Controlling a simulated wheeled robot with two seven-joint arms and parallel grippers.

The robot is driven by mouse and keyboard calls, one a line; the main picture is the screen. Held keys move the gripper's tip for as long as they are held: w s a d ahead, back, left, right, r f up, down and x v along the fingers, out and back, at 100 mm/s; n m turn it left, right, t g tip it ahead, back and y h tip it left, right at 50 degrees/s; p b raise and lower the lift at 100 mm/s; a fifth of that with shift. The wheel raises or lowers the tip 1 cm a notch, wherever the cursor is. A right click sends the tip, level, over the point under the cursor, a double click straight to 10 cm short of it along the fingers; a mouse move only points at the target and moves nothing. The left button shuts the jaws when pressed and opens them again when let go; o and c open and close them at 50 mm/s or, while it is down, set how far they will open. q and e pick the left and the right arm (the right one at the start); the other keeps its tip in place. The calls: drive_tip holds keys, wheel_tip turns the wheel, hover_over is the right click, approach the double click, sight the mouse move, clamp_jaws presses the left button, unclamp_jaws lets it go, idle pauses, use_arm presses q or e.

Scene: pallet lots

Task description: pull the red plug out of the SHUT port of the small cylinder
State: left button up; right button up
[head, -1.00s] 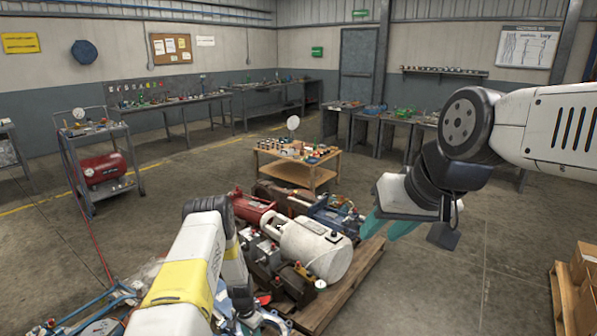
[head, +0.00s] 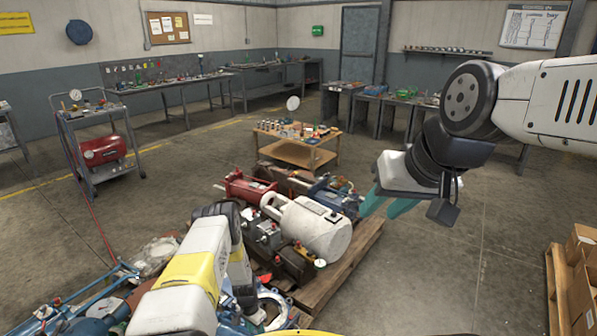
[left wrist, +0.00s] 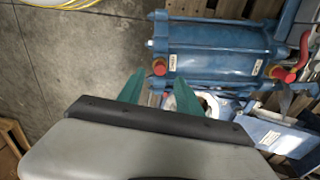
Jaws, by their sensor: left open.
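A blue tie-rod cylinder (left wrist: 215,48) lies across the upper right of the left wrist view. A red plug (left wrist: 159,67) sits at its left end and another red plug (left wrist: 279,72) near its right end. A small white label is beside each plug, too small to read, so I cannot tell which port is SHUT. My left gripper (left wrist: 159,76) has its two green fingers apart, with the left plug showing between the tips; contact cannot be judged. In the head view the left arm hides its gripper. My right gripper (head: 377,215) hangs open and empty at right.
A pallet (head: 345,280) of machine parts, with a cream tank (head: 315,228), lies ahead. A red handle (left wrist: 304,48) stands by the cylinder's right end. A wooden table (head: 297,152) stands behind. Cardboard boxes (head: 582,285) are at far right. Floor between is clear.

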use_arm(q)
drive_tip(key=shift+s+d+f, duration=0.1)
drive_tip(key=shift+f, duration=1.3)
drive_tip(key=shift+d+f, duration=0.1)
drive_tip(key=shift+f, duration=1.3)
clamp_jaws()
drive_tip(key=shift+r, duration=0.1)
drive_tip(key=shift+a+r, duration=0.2)
drive_tip(key=shift+r, duration=2.75)
